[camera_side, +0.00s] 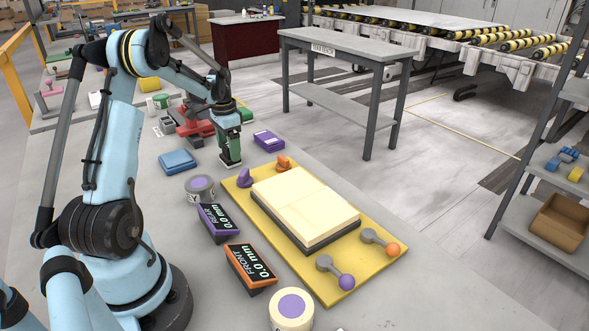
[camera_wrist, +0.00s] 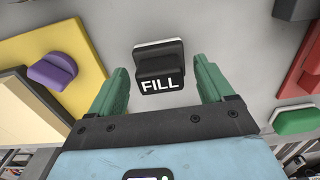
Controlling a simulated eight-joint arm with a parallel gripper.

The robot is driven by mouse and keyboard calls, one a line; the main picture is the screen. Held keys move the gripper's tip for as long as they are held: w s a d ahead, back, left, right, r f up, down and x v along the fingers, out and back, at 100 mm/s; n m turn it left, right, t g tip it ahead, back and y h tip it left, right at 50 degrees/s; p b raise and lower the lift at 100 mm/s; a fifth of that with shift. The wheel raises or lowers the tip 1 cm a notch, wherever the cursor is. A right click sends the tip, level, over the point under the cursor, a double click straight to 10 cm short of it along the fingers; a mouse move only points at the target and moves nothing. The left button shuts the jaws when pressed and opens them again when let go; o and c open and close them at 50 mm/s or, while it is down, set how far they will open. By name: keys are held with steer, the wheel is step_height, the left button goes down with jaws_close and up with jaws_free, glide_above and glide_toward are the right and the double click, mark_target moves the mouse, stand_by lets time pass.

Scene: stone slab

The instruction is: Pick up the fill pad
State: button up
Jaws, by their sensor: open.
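The fill pad (camera_wrist: 158,66) is a dark block with a pale base and a white "FILL" label. In the wrist view it sits on the grey slab, between the two green fingers of my gripper (camera_wrist: 163,72). The fingers are open, with a visible gap on each side of the pad. In the side view my gripper (camera_side: 230,160) points down low over the slab, behind the yellow board (camera_side: 330,290). The pad is not clearly visible there; the fingers seem to hide it.
The yellow board holds a cream slab (camera_side: 305,205) and purple and orange knobs. Blue pads (camera_side: 178,161) and a purple box (camera_side: 269,141) flank my gripper. A red stand (camera_side: 192,126) is behind it. Two readout boxes (camera_side: 250,268) and round tubs (camera_side: 291,306) are nearer.

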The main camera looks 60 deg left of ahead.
steer(key=c, duration=1.1)
steer(key=shift+r, duration=0.5)
steer(key=r, duration=0.2)
steer(key=d+r, duration=0.1)
steer(key=shift+w+d+r, duration=0.15)
steer(key=shift+w+r, duration=0.05)
steer(key=shift+r, duration=0.2)
steer(key=w+d+r, duration=0.2)
steer(key=d+r, duration=0.4)
steer(key=d, duration=0.4)
steer(key=shift+w, duration=0.4)
steer(key=shift+r, duration=0.1)
steer(key=o, duration=0.5)
steer(key=c, duration=0.3)
